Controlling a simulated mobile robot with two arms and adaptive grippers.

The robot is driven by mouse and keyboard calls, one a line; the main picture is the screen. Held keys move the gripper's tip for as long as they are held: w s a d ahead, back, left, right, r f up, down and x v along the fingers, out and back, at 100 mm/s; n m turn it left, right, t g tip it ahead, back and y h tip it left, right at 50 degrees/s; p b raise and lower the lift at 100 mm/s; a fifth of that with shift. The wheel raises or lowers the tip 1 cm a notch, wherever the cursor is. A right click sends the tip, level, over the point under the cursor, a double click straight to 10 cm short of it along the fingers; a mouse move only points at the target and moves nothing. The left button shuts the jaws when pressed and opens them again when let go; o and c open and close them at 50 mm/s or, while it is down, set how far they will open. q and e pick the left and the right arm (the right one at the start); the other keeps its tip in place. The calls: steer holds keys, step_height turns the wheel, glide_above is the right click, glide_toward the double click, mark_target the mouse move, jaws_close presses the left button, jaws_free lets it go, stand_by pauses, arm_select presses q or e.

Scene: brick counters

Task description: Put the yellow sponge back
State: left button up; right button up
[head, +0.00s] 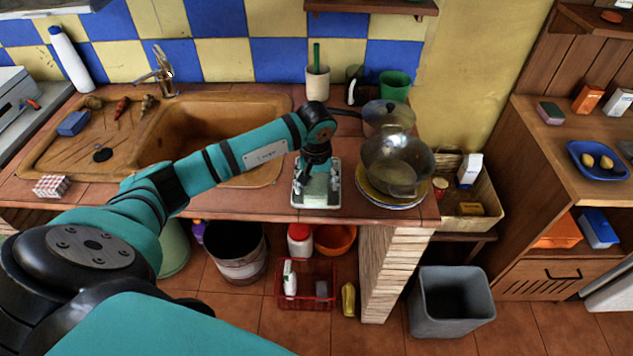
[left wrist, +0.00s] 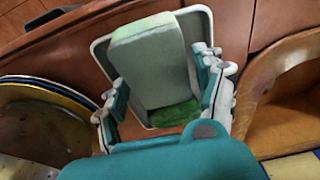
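A pale, yellowish-green sponge (head: 317,187) lies in a small white-rimmed tray (head: 304,204) near the counter's front edge. In the left wrist view the sponge (left wrist: 160,65) is a pale block with a darker green part at its lower end, within the tray's pale rim (left wrist: 188,14). My left gripper (head: 319,178) is low over the tray. In the left wrist view its fingers (left wrist: 162,92) are spread on either side of the sponge, and no firm grip shows. Whether either finger touches it is hard to tell. My right gripper is not in view.
Right of the tray stand stacked plates (head: 408,203) with a glass-like pot (head: 397,165) on top. A blue block (head: 73,123) is on the drainboard. A grey bin (head: 450,302) stands on the floor.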

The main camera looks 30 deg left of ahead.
mark_target(317, 187)
arm_select(q)
steer(key=shift+r+p, duration=1)
steer(key=shift+p, duration=0.05)
steer(key=shift+s+d+r+b, duration=0.2)
steer(key=shift+r+b, duration=0.3)
steer(key=shift+r, duration=1.35)
steer(key=shift+s+d+r+b, duration=0.1)
steer(key=shift+s+r+b, duration=0.3)
steer(key=shift+r, duration=1.5)
steer(key=shift+s+d+r+b, duration=0.15)
steer(key=shift+r+b, duration=0.4)
steer(key=shift+r, duration=1.3)
